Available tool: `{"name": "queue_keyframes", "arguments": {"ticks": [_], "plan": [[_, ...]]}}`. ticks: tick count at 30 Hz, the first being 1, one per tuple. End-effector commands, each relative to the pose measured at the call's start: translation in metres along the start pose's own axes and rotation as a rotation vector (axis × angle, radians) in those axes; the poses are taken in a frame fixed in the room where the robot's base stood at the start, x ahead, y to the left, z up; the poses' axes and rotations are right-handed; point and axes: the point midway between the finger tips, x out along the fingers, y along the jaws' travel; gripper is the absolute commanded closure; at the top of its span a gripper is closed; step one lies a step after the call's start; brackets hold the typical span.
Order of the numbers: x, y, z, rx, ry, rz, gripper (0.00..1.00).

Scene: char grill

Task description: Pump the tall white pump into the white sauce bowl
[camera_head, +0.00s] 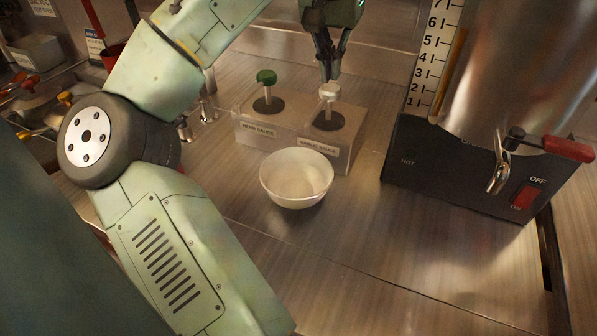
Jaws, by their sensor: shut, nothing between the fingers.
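The white pump (329,92) stands upright in the right-hand well of a metal sauce holder (343,158) labelled as garlic sauce. My gripper (329,76) is shut and empty, pointing down right over the white pump head. Its fingertips are at or just above the head; I cannot tell whether they touch. The white sauce bowl (296,180) sits on the counter in front of the holder, below the white pump. It looks empty.
A green-topped pump (267,80) stands in the left well of the holder. A large metal urn (510,70) on a dark base (436,165) stands at the right. The counter (370,245) in front of the bowl is clear.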

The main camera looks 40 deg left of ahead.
Motion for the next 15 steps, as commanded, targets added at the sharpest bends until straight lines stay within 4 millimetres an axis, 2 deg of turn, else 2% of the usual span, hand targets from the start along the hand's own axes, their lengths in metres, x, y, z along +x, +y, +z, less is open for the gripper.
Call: {"name": "queue_keyframes", "arguments": {"ticks": [8, 15], "plan": [[0.0004, 0.0000, 0.0001, 0.000, 0.000, 0.000, 1.00], [0.0083, 0.0002, 0.0017, 0.001, -0.001, 0.001, 1.00]]}}
